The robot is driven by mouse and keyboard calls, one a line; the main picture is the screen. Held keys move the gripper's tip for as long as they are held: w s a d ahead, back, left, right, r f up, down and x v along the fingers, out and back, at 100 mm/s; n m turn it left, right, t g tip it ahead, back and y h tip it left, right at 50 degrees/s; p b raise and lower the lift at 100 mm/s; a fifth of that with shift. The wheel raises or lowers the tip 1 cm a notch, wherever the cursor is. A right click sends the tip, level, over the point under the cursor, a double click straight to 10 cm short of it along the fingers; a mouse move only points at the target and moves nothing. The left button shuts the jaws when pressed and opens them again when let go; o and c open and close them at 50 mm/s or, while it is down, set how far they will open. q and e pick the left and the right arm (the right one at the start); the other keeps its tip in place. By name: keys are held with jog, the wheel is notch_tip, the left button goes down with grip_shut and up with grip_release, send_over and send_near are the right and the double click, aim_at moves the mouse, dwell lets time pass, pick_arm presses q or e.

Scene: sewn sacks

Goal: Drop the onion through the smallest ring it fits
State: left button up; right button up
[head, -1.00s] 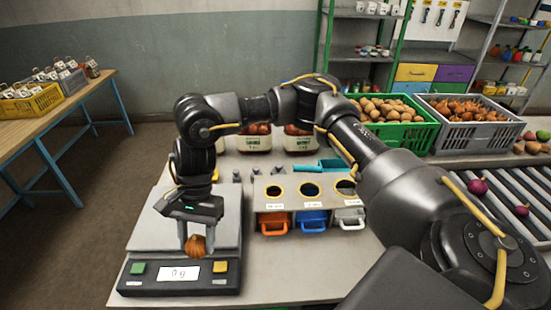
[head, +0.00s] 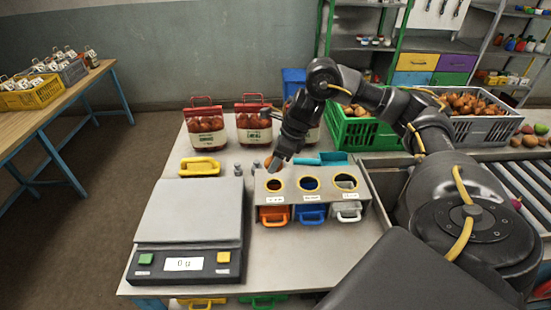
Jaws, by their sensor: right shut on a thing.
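My right gripper (head: 274,164) is shut on the brown-orange onion (head: 268,161), which is mostly hidden by the fingers. It holds the onion over the back edge of the ring stand (head: 326,205), nearest the left ring (head: 274,185). The small labels are too blurred to read. My left gripper is out of view.
The scale (head: 190,232) stands empty at left, near the front edge. Red sacks (head: 206,127) stand behind, beside a yellow-handled item (head: 200,166). A green crate (head: 365,130) and a grey crate (head: 478,121) are at back right. A conveyor (head: 520,178) is at right.

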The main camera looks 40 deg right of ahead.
notch_tip(320, 180, down, 7)
jog(key=b, duration=0.6)
jog(key=shift+r, duration=0.2)
jog(key=o, duration=1.1)
jog(key=p+v, duration=0.2)
jog(key=v, duration=0.9)
jog(key=shift+w+p, duration=0.1)
jog(key=shift+p, duration=0.2)
